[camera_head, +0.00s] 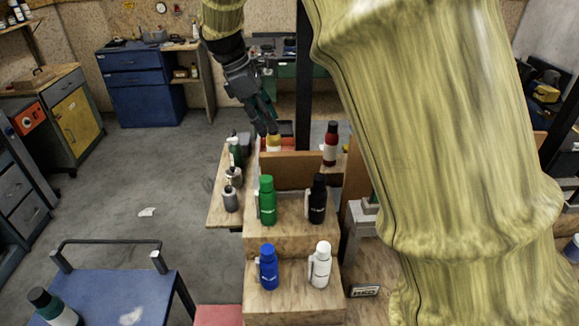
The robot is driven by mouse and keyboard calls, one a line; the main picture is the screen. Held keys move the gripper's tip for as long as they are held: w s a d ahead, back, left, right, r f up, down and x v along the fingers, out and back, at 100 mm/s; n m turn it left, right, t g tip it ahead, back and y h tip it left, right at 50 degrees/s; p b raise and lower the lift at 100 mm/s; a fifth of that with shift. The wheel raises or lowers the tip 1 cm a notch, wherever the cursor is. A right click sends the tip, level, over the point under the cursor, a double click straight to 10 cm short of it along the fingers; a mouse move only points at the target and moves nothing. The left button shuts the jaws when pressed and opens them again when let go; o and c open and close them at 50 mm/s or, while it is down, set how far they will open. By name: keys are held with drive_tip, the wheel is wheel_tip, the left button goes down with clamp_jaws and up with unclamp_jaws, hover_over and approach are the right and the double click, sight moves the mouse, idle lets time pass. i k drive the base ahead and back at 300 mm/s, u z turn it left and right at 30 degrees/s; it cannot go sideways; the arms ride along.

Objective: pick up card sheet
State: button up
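A flat brown panel (290,171) stands upright behind the green and black bottles on the stepped wooden stand; it may be the card sheet, but I cannot tell for sure. My gripper (268,126) points down above the far end of the stand, behind and above the panel. It is close to a yellow-topped object (273,142), and I cannot tell whether they touch. The fingers are dark and small here, and their gap is unclear. A small white scrap (147,212) lies on the grey floor at left.
A green bottle (267,200), black bottle (317,199), blue bottle (267,267) and white bottle (320,264) stand on the stand's steps. A red bottle (331,143) stands farther back. A blue cart (110,300) is at lower left. Floor at left is mostly clear.

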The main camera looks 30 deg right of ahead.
sight(290, 175)
drive_tip(key=z, duration=0.05)
drive_tip(key=k, duration=1)
drive_tip(key=u, duration=0.05)
